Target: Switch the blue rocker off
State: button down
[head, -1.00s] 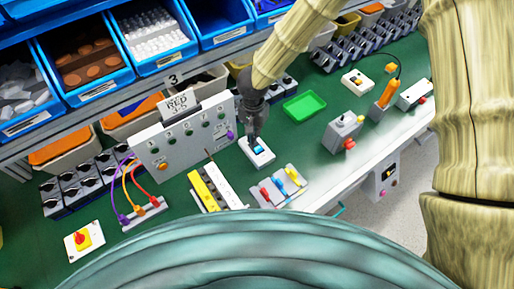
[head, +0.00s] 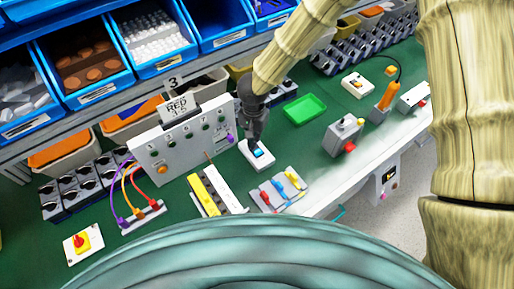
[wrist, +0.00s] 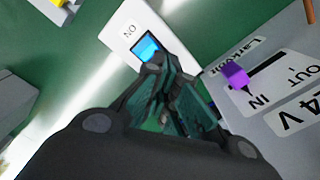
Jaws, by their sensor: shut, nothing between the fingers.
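The blue rocker (head: 259,154) sits in a small white box on the green bench, right of the grey panel.
The grey panel (head: 180,140) with a purple plug stands close to the left of my gripper. A board with coloured levers (head: 277,190) lies in front. A green tray (head: 304,108) lies to the right. A grey box with a red knob (head: 343,137) stands farther right.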

jog(key=shift+f+b, duration=0.3)
jog(key=shift+f, duration=0.9)
dwell(1.5)
jog(key=shift+r, duration=0.1)
notch_tip(320, 180, up, 7)
jog(key=p, duration=0.8)
dwell(0.4)
dwell(0.4)
